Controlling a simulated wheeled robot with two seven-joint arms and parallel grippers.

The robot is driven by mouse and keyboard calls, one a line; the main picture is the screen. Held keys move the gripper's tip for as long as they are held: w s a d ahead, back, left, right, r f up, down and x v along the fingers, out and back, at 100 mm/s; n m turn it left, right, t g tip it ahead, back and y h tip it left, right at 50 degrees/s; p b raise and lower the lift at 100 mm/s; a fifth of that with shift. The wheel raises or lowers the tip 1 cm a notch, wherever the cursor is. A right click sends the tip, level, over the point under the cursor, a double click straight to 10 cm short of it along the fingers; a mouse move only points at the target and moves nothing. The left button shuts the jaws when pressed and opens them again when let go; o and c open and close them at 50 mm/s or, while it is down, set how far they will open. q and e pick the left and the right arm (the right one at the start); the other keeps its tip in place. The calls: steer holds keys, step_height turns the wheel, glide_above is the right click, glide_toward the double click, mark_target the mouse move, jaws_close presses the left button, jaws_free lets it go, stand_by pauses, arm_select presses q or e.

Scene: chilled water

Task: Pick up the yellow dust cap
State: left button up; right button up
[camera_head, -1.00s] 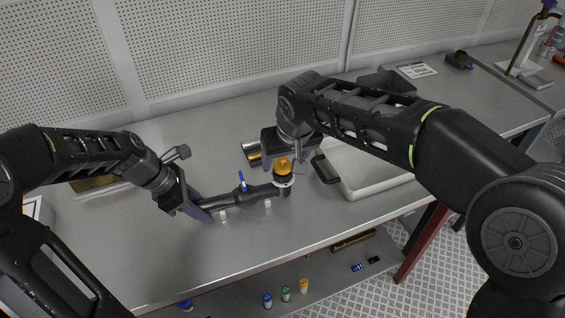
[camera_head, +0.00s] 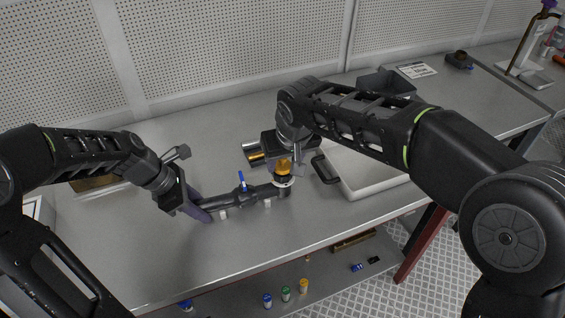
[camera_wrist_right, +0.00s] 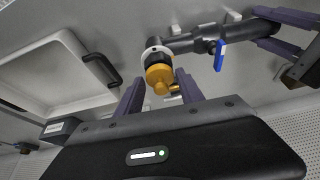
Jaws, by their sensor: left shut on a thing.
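The yellow dust cap (camera_head: 283,166) sits on the upturned right end of a black pipe assembly (camera_head: 262,191), above a white ring. It also shows in the right wrist view (camera_wrist_right: 159,77). My left gripper (camera_head: 205,208) is shut on the left end of the pipe. My right gripper (camera_head: 292,160) is above and behind the cap in the head view. In the right wrist view its two fingers (camera_wrist_right: 160,92) are apart, with the cap in the gap between them and room on both sides. The right wrist partly hides the area behind the cap in the head view.
A blue-handled valve lever (camera_head: 242,181) stands up from the pipe. A white tray with a black handle (camera_head: 352,185) lies close on the right. Metallic cylinders (camera_head: 252,150) lie behind the cap. Small coloured-top bottles (camera_head: 286,293) stand on the lower shelf. The table's front left is clear.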

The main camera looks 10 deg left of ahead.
mark_target(284, 162)
steer(key=c, duration=0.9)
step_height(284, 162, up, 10)
stand_by(0.3)
stand_by(0.4)
